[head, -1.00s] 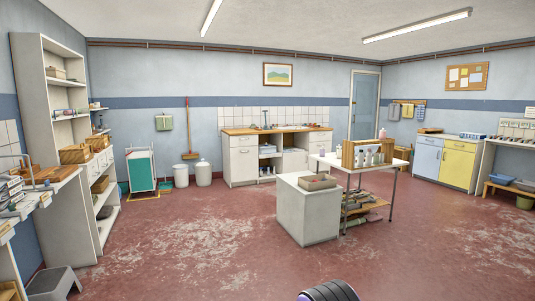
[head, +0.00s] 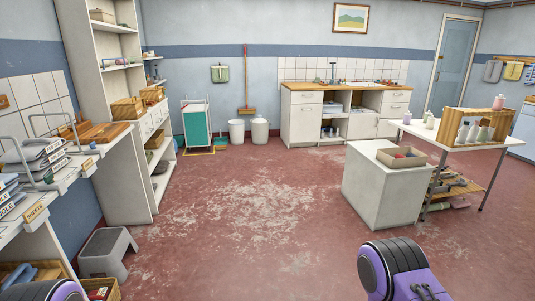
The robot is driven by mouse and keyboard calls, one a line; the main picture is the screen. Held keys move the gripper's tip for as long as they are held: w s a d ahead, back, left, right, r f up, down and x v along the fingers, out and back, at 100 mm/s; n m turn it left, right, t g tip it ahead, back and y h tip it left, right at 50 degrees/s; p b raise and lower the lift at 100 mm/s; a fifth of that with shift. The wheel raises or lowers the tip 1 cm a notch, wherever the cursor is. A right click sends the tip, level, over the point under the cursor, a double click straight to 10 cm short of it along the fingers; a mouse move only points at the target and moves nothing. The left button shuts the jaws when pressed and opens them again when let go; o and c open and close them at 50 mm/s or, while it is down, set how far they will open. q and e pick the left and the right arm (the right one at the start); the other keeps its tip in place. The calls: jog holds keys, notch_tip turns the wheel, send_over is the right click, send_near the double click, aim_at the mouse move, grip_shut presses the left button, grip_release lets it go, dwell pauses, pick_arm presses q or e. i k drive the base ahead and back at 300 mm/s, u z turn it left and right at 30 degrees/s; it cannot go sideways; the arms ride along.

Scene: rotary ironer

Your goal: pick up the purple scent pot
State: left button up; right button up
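I cannot make out a purple scent pot for certain in the head view. Small pots and bottles stand on the white table (head: 408,127) at right, some in front of a wooden rack (head: 490,117); they are too small to name surely. A pink bottle (head: 499,102) stands at the rack's top. Purple and black links of my arms show at the bottom left and bottom right. Neither gripper shows.
A white cabinet (head: 385,195) with an open box (head: 402,155) on top stands before the table. A grey step stool (head: 107,252) stands at left by the shelves and worktop (head: 75,165). The red floor (head: 250,215) between is clear.

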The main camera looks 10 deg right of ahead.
aim_at(407, 119)
jog(key=z, duration=0.1)
jog(key=i, duration=2.55)
jog(key=z, duration=0.2)
jog(key=i, duration=2.55)
jog(key=z, duration=0.25)
jog(key=i, duration=2.5)
jog(key=z, duration=0.65)
jog(key=i, duration=1.4)
jog(key=z, duration=1.3)
jog(key=i, duration=1)
jog(key=z, duration=1.6)
jog(key=i, duration=1.15)
jog(key=z, duration=0.45)
